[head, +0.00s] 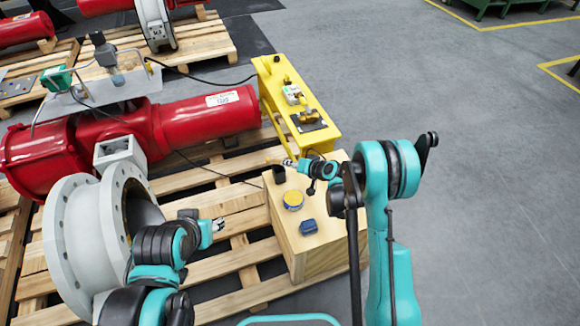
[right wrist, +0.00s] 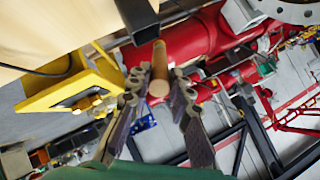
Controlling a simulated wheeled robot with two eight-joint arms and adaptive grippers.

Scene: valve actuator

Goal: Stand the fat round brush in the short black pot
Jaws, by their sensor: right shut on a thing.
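The short black pot (head: 279,174) stands at the far left corner of the wooden box top; in the right wrist view, a black square-sided shape at the top looks like this pot (right wrist: 138,20). My right gripper (head: 290,163) is close beside the pot, at its upper right. In the right wrist view its fingers (right wrist: 158,90) are shut on a round wooden handle (right wrist: 159,72), likely the brush's, whose far end overlaps the black shape's edge. I cannot tell whether they touch. The bristles cannot be made out. My left gripper (head: 219,225) is left of the box, away from the pot.
The wooden box (head: 322,252) also carries a yellow round tin (head: 293,200) and a small blue object (head: 308,227). A yellow stand (head: 272,93) with small parts is behind it. The red actuator (head: 190,120) and grey flange (head: 85,235) fill the left. Floor at right is clear.

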